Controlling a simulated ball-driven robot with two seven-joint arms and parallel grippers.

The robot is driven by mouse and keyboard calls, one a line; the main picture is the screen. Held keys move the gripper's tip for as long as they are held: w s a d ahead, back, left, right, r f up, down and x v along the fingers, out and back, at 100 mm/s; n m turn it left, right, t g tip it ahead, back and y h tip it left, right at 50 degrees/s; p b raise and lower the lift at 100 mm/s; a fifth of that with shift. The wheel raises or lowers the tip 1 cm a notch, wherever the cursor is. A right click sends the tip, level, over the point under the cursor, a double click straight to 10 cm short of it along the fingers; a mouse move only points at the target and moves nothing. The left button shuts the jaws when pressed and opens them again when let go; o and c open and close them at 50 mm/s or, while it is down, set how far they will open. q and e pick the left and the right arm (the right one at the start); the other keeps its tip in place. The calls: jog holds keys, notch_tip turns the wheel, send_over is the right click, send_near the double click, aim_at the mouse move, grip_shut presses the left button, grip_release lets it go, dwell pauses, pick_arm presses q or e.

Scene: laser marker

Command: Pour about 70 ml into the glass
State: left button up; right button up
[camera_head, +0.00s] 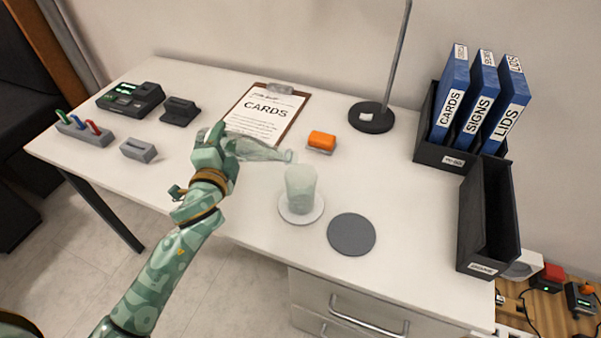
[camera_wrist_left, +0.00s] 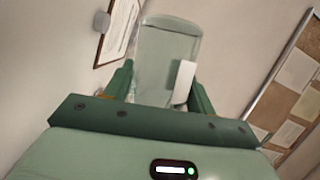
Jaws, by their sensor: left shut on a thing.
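A clear, pale green bottle (camera_head: 258,149) is held by my left gripper (camera_head: 214,150) above the desk. It lies nearly level, its neck pointing right, and the mouth appears just up and left of the glass's rim. In the left wrist view the bottle (camera_wrist_left: 166,50) stands between the two fingers of my left gripper (camera_wrist_left: 162,85), with a white label on it. The glass (camera_head: 300,188) stands upright on a round white coaster (camera_head: 301,218). It looks pale and cloudy; I cannot tell its liquid level, and no stream is clear. My right gripper is not in view.
A dark round mat (camera_head: 351,234) lies right of the glass. An orange block (camera_head: 322,141), a clipboard (camera_head: 264,112) and a lamp base (camera_head: 371,117) are behind. Blue binders (camera_head: 450,95) and a black open bin (camera_head: 488,220) stand at right. Small devices (camera_head: 131,98) sit at left.

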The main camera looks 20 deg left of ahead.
pick_arm(q)
jog(key=shift+r+m, duration=0.4)
jog(key=shift+r, duration=0.05)
dwell(0.3)
jog(key=shift+a+r+t, duration=0.1)
jog(key=shift+a+t, duration=0.2)
jog(key=shift+a, duration=0.1)
jog(key=shift+r+m, duration=0.15)
jog(key=shift+m, duration=0.15)
dwell(1.7)
